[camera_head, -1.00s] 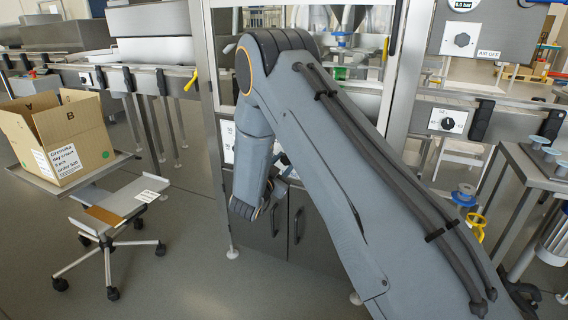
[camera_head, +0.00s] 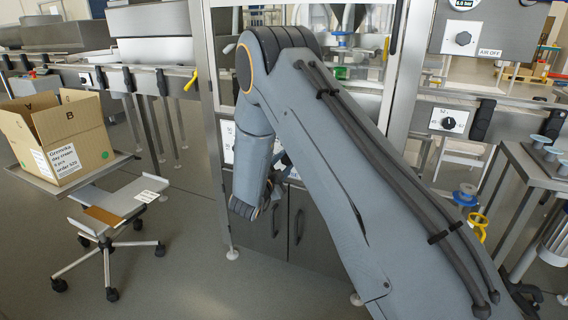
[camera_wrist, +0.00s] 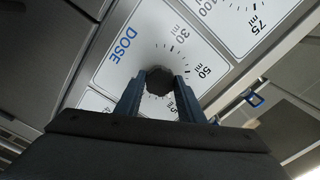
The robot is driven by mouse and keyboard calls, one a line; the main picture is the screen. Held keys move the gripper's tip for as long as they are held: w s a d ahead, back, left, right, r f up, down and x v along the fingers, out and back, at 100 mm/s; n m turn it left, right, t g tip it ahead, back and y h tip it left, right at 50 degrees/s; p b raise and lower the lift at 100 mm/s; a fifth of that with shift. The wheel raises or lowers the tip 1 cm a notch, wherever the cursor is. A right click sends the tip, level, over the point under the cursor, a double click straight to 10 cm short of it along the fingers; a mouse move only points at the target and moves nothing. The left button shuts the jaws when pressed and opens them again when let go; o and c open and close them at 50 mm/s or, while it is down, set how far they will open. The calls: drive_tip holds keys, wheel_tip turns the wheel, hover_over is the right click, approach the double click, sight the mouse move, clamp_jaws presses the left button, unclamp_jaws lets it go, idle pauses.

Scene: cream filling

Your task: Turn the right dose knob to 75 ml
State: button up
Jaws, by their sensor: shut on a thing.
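In the wrist view a dark, faceted dose knob (camera_wrist: 159,80) sits on a white dial plate (camera_wrist: 121,65) marked DOSE, with 30 and 50 ml labels and tick marks. My gripper (camera_wrist: 160,84) is shut on this knob, one blue-grey finger on each side. The fingers hide part of the lower scale, and I cannot make out the knob's pointer. A second white plate (camera_wrist: 247,22) with 75 and 100 marks is at the top right. In the head view my arm covers most of the dose panel, and the knob is hidden.
Metal cabinet doors (camera_head: 268,225) are below the panel. A open carton (camera_head: 72,140) stands on a metal tray at the left, beside a wheeled stand (camera_head: 108,225). At the right are other knobs (camera_head: 448,122) and a metal table (camera_head: 530,165).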

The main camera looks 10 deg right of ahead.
idle(0.4)
drive_tip(key=o, duration=1)
drive_tip(key=shift+o, duration=0.2)
drive_tip(key=v, duration=0.7)
drive_tip(key=shift+s+a, duration=0.25)
drive_tip(key=shift+s, duration=0.05)
